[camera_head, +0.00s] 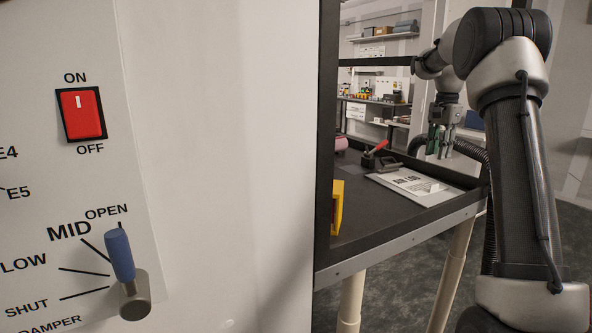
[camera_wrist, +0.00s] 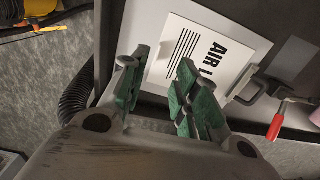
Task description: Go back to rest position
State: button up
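My gripper (camera_head: 441,141) is at the end of my raised arm, near the far right side of the dark bench (camera_head: 395,219). In the wrist view my gripper (camera_wrist: 158,80) has its two green-padded fingers apart, with nothing between them. A white plate (camera_head: 415,186) lies on the bench, and in the wrist view the plate (camera_wrist: 205,55), with "AIR L" lettering, lies beyond the fingertips. The fingers look apart from it.
A white panel at the left has a red ON/OFF switch (camera_head: 81,113) and a blue damper lever (camera_head: 119,255) pointing near OPEN. A red-handled clamp (camera_head: 376,154) and a yellow object (camera_head: 337,207) are on the bench. Shelves (camera_head: 377,112) stand behind.

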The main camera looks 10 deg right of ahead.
notch_tip(320, 180, down, 5)
jog(key=s+n, duration=0.3)
jog(key=n, duration=0.1)
jog(key=s+a+r+n+t, duration=0.1)
jog(key=s+a+n, duration=0.2)
jog(key=s+a, duration=0.3)
jog(key=s+a+n+t, duration=0.1)
jog(key=s+a+n, duration=0.2)
jog(key=s, duration=1.3)
jog(key=s+a+r+n+t, duration=0.1)
jog(key=s+a+n+t, duration=0.1)
jog(key=s+a, duration=0.7)
jog(key=s+n, duration=0.1)
jog(key=s, duration=0.2)
jog(key=shift+r+n, duration=0.35)
jog(key=shift+n, duration=0.05)
jog(key=shift+s, duration=0.2)
